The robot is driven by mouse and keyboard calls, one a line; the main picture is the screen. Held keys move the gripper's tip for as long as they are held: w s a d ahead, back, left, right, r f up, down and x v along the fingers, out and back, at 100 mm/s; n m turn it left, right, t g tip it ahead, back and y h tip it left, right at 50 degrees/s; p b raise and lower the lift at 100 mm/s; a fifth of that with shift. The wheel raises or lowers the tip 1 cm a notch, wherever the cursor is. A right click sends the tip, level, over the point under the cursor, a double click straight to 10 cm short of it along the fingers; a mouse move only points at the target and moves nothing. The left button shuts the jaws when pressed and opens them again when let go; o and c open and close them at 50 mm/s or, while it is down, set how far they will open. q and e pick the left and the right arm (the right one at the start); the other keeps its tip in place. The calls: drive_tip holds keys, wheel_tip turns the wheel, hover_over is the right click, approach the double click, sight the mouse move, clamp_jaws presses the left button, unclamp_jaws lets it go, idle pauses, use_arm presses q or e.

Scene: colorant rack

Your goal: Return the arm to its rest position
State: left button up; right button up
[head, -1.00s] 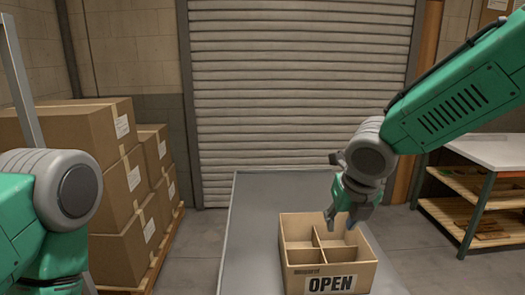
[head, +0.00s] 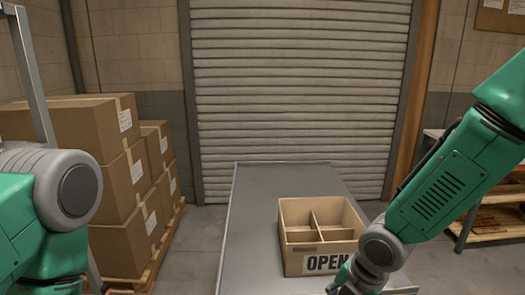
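My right arm comes in from the right edge in the head view. Its gripper (head: 345,288) is at the bottom of the picture, in front of the right front corner of the cardboard box. The fingers are mostly cut off by the frame edge, so I cannot tell whether they are open or shut. My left arm stands at the left edge, with its gripper out of the frame.
A divided cardboard box (head: 292,262) marked OPEN sits on a grey table (head: 257,190); the compartments I can see into look empty. Stacked cartons (head: 122,185) stand on a pallet at left. A shelf bench (head: 490,222) is at right, partly behind my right arm. A roller shutter (head: 295,90) closes the back.

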drive_tip(key=s+d+f+m+g+b, duration=0.1)
drive_tip(key=s+d+f+m+b, duration=0.2)
drive_tip(key=s+f+m, duration=1)
drive_tip(key=s+d+f+m+h+b, duration=0.2)
drive_tip(key=s+d+f+m+b, duration=0.1)
drive_tip(key=s+d+f+m, duration=0.6)
drive_tip(key=s+f+m, duration=0.2)
drive_tip(key=s+m, duration=0.1)
drive_tip(key=m, duration=0.1)
drive_tip(key=shift+s+d+f+b, duration=0.2)
drive_tip(key=shift+d+f+b, duration=0.05)
drive_tip(key=shift+f+b, duration=0.05)
drive_tip(key=shift+w+a, duration=0.1)
